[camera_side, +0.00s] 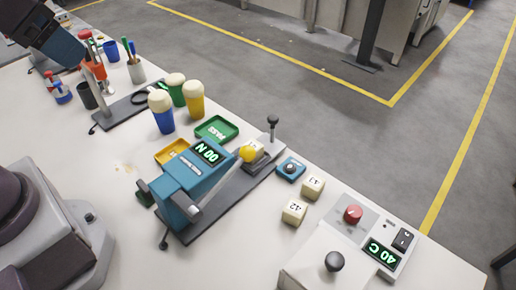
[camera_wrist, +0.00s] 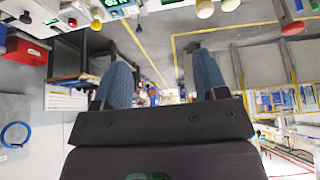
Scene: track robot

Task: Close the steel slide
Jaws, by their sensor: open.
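A blue press (camera_side: 180,180) with a lit "N 00" display stands on a dark base plate (camera_side: 225,200). A silver lever with a yellow ball (camera_side: 247,154) reaches along its front side. At the plate's far end is a grey metal block, which looks like the steel slide (camera_side: 262,158), with an upright black-knobbed handle (camera_side: 272,122). A pale cube sits on or by it, partly hidden by the ball. I cannot tell how far the slide is out. My gripper (camera_side: 72,52) is at the upper left, far from the slide. In the wrist view its blue fingers (camera_wrist: 160,72) are apart and empty.
Near the press stand bottles with cream tops (camera_side: 162,110), a green tray (camera_side: 217,130) and a yellow tray (camera_side: 172,152). An orange-topped stand (camera_side: 97,72) is beside my gripper. To the right are cubes (camera_side: 294,211), a blue button box (camera_side: 290,169) and a red-button panel (camera_side: 353,214).

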